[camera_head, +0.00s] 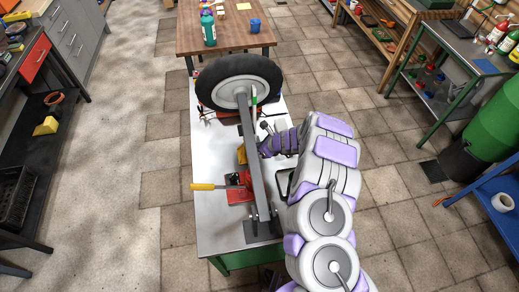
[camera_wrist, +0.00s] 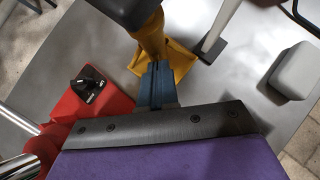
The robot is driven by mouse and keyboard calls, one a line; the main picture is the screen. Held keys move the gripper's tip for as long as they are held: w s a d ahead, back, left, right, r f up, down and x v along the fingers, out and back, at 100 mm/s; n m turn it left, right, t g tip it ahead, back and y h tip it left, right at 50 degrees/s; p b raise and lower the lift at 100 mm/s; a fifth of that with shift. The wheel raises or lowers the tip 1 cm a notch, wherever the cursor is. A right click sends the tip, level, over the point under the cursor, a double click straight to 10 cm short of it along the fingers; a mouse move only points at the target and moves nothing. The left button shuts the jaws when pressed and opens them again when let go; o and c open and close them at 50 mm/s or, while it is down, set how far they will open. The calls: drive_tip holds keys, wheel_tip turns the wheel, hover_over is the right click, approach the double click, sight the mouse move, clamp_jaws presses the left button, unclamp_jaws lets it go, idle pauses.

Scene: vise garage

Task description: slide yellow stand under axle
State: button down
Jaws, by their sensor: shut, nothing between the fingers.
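The yellow stand (camera_wrist: 181,64) has a flared base on the metal bench, at the top middle of the wrist view. Its top meets the dark end of a bar (camera_wrist: 128,8); I cannot tell whether they touch. In the head view only a small part of the stand (camera_head: 241,154) shows beside the long grey axle beam (camera_head: 250,135), which carries a black-tyred wheel (camera_head: 238,82) at its far end. My gripper (camera_wrist: 157,68) is shut and empty, its blue-grey fingertips right at the stand. Whether they touch it is unclear. In the head view my arm hides the fingers.
A red jack (camera_wrist: 85,103) is on the bench left of my gripper; its yellow handle (camera_head: 203,187) points left in the head view. A grey rounded block (camera_wrist: 296,71) lies right of the stand. A wooden table (camera_head: 230,35) stands beyond.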

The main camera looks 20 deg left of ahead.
drive_tip(key=shift+w+a+f, duration=0.1)
drive_tip(key=shift+w+a, duration=0.05)
drive_tip(key=shift+a, duration=0.15)
drive_tip(key=shift+d, duration=0.1)
drive_tip(key=shift+d, duration=0.25)
drive_tip(key=d, duration=0.3)
drive_tip(key=shift+s+b, duration=0.25)
drive_tip(key=shift+b, duration=0.05)
drive_tip(key=p+v, duration=0.2)
drive_tip(key=v, duration=0.8)
drive_tip(key=shift+s, duration=0.2)
drive_tip(key=shift+d, duration=0.1)
